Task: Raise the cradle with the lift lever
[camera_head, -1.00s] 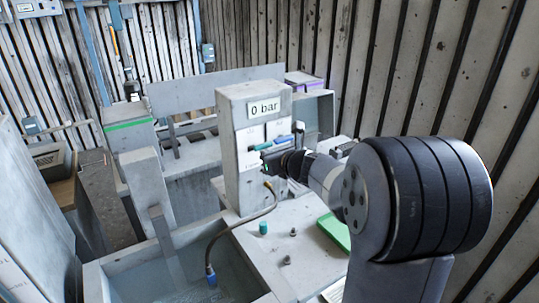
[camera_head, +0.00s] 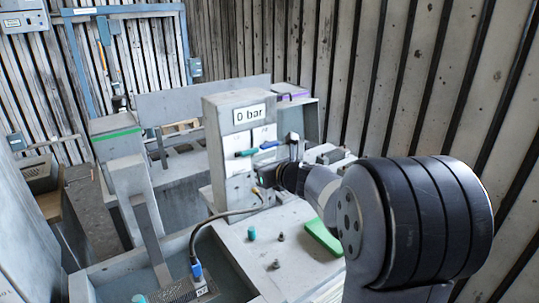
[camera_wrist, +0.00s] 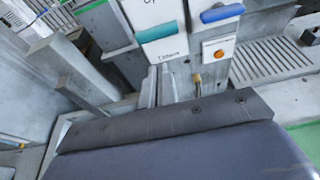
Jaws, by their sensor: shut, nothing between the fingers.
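A panel post (camera_head: 232,112) carries a teal lever (camera_head: 246,152) and a blue lever (camera_head: 268,145), both roughly level. The wrist view also shows the teal lever (camera_wrist: 161,31) and the blue lever (camera_wrist: 222,13) ahead; their labels are too blurred to tell which is the lift lever. A grated cradle (camera_head: 178,294) shows in the tank at the bottom of the head view, with a blue-ended hose (camera_head: 196,268) at it. My gripper (camera_head: 262,177) is shut and empty, below the levers and in front of the panel. Its fingertips are hard to make out.
The tank rim (camera_head: 95,272) is at lower left. A teal peg (camera_head: 251,233) and dark pegs (camera_head: 276,264) stand on the bench. A green tray (camera_head: 323,239) lies beside my arm. An orange button (camera_wrist: 218,54) sits under the blue lever. The gauge sign reads 0 bar.

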